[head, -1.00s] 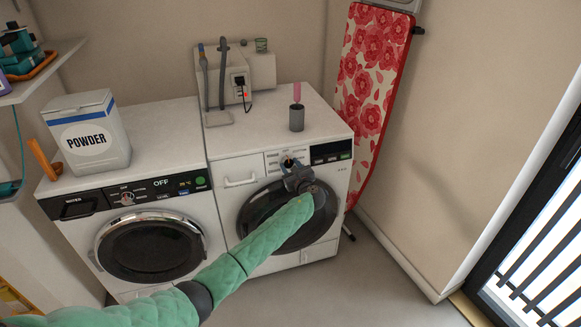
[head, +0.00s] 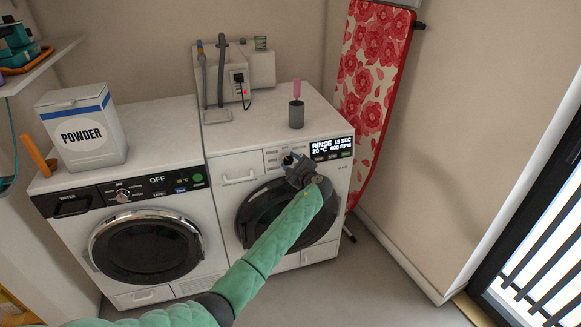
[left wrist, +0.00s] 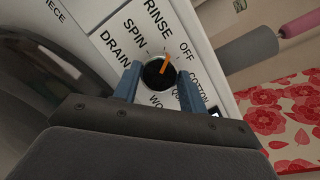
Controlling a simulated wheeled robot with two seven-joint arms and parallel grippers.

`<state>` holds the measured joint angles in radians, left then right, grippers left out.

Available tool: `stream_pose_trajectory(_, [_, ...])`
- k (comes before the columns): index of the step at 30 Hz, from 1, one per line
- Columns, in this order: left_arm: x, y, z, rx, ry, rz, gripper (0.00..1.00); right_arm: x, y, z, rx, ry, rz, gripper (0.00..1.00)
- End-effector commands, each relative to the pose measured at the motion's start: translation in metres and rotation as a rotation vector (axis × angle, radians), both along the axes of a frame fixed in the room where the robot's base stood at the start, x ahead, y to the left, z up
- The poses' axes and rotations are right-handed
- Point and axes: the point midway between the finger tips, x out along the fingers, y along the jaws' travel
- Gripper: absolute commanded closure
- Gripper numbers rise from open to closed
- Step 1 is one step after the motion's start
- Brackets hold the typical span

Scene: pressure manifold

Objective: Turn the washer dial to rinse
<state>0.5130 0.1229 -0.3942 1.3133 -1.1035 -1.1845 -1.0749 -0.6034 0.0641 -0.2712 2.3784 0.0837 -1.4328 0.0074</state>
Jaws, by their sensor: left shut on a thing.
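The washer (head: 226,197) is the white machine on the right. Its lit display (head: 331,148) reads "RINSE 15 SEC, 20 °C 800 RPM". My left gripper (head: 289,160) is at its control panel, shut on the washer dial; the gripper largely covers the dial in the head view. In the left wrist view the black dial (left wrist: 157,75) sits between the two blue-grey fingers, with its orange pointer (left wrist: 165,64) towards the printed labels RINSE and OFF. My right gripper is not in view.
A second white machine (head: 212,246) on the left has its own dial (head: 123,196) and shows OFF. A powder box (head: 88,135) and a grey cup (head: 297,116) stand on the tops. A floral ironing board (head: 367,90) leans at right. The floor at right is clear.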

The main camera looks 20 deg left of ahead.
Motion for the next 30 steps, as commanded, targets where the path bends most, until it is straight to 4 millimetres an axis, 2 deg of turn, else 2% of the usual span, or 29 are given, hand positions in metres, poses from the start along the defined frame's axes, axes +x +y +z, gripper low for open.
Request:
stream_pose_trajectory(3, [0.0, -0.001, -0.002, -0.06, -0.039, 0.019, 0.81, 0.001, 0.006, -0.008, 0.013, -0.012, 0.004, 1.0])
stream_pose_trajectory(12, [0.0, 0.0, -0.001, -0.152, -0.1, 0.047, 0.81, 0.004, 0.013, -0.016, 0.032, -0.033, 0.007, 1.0])
stream_pose_trajectory(28, [0.0, 0.0, -0.001, -0.171, -0.113, 0.053, 0.81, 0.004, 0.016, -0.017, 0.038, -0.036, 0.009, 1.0])
stream_pose_trajectory(29, [0.0, 0.0, -0.001, -0.171, -0.113, 0.053, 0.54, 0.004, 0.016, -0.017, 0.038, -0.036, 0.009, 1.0])
stream_pose_trajectory(30, [0.0, 0.0, -0.001, -0.171, -0.113, 0.053, 0.46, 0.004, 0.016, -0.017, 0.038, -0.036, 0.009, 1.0])
